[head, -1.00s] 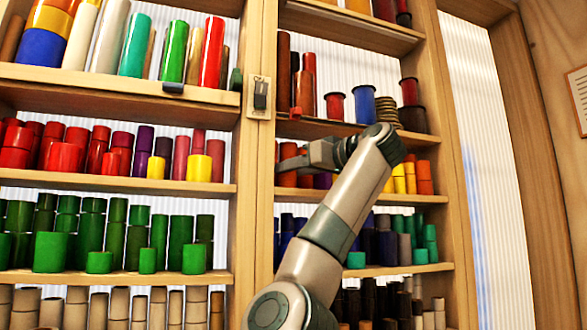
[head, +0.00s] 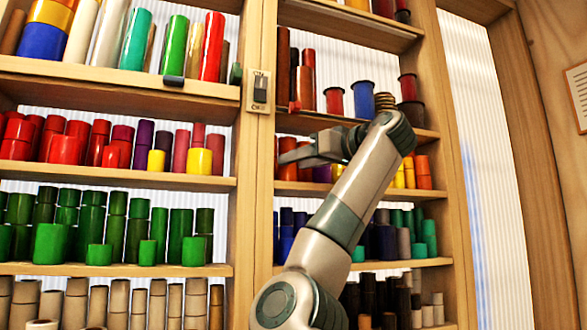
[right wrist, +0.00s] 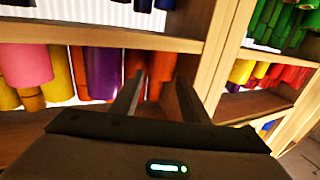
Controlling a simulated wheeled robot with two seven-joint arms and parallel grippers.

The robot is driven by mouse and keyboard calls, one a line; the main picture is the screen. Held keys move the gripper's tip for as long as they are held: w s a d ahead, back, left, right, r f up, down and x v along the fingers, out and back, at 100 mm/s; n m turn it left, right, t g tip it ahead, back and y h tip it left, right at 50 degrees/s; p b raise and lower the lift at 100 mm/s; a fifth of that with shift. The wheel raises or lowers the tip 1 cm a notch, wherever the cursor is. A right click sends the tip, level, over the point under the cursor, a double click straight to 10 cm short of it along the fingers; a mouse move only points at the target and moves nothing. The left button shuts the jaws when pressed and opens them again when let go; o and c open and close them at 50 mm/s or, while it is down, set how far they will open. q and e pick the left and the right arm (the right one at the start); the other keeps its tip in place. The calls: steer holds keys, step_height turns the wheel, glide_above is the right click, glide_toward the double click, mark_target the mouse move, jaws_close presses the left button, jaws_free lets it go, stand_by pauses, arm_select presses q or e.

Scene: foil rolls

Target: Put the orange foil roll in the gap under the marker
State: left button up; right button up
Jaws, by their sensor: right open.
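Orange-red rolls (head: 287,146) stand at the left end of the right cabinet's middle shelf, partly behind my right gripper (head: 284,159). In the right wrist view, which looks upside down, an orange roll (right wrist: 155,88) shows between and beyond the fingers of that gripper (right wrist: 158,88). The gripper is open; I cannot tell if it touches the roll. Other orange rolls (head: 424,172) stand at the shelf's right end. A small red piece (head: 294,106) sits on the shelf edge above the gripper, possibly the marker. My left gripper is not in view.
A wooden post with a switch plate (head: 259,91) stands left of the gripper. A purple roll (right wrist: 103,72) is close beside the fingers. Shelf boards (head: 350,190) lie above and below the gripper. The left cabinet holds many rolls, including green ones (head: 50,243).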

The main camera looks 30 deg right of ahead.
steer(key=s+d+b, duration=0.1)
steer(key=s+b, duration=0.4)
steer(key=s, duration=0.4)
steer(key=shift+s+d, duration=0.25)
steer(key=shift+s, duration=0.1)
steer(key=shift+w, duration=0.1)
